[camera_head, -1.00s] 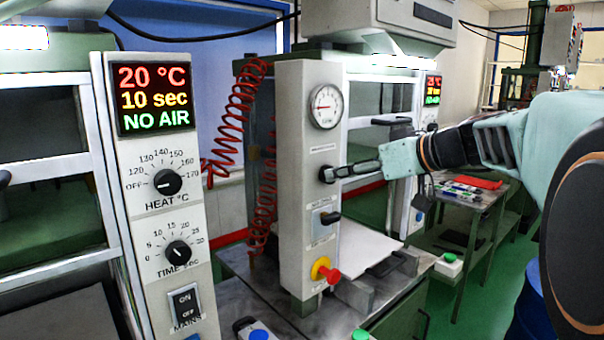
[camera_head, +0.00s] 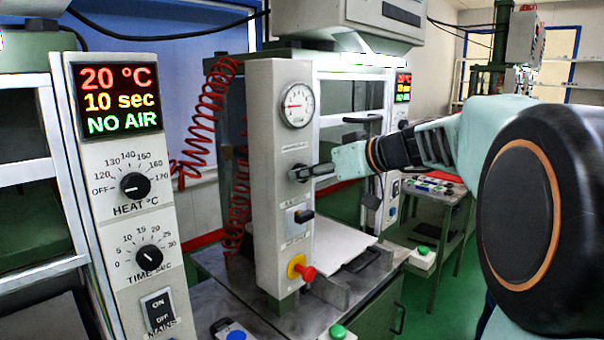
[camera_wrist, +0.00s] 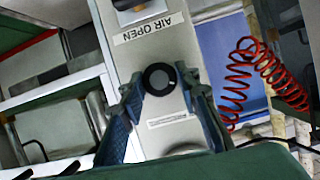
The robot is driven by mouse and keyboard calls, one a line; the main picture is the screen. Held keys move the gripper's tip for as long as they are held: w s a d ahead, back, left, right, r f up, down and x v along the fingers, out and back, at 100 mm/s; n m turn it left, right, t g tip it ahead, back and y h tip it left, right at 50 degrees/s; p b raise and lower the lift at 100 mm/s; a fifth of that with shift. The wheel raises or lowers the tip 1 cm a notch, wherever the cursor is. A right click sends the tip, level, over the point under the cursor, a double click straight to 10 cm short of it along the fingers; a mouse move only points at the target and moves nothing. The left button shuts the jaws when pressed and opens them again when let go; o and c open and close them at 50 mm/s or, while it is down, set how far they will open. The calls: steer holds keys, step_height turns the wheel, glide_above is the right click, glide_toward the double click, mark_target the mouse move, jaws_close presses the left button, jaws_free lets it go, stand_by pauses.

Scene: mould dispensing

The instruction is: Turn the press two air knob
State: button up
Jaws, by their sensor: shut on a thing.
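The air knob (camera_wrist: 159,78) is a round black knob on the pale front column of the middle press. It also shows in the head view (camera_head: 298,173), partly covered by my fingers. My gripper (camera_wrist: 160,82) reaches it from the right in the head view and is shut on it, with one blue-grey finger on each side in the wrist view. An "AIR OPEN" label (camera_wrist: 148,29) appears on the column. The pressure gauge (camera_head: 297,105) sits above the knob. The display (camera_head: 118,97) on the left panel reads "NO AIR".
Below the knob are a dark lever switch (camera_head: 302,215) and a red button (camera_head: 304,271) on a yellow base. A coiled red hose (camera_head: 203,115) hangs left of the column. The heat knob (camera_head: 135,186) and time knob (camera_head: 149,257) are on the left panel.

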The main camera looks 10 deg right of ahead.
stand_by(0.3)
steer(key=m+y, duration=0.1)
steer(key=m, duration=0.1)
steer(key=m+g+y, duration=0.1)
steer(key=m+y, duration=0.1)
steer(key=m, duration=0.1)
steer(key=m+g+y+b, duration=0.1)
steer(key=m, duration=0.2)
steer(key=shift+w+d+f+y, duration=0.15)
steer(key=shift+d+y, duration=0.1)
steer(key=shift+y, duration=0.15)
stand_by(0.5)
steer(key=o, duration=1.2)
steer(key=shift+c, duration=0.2)
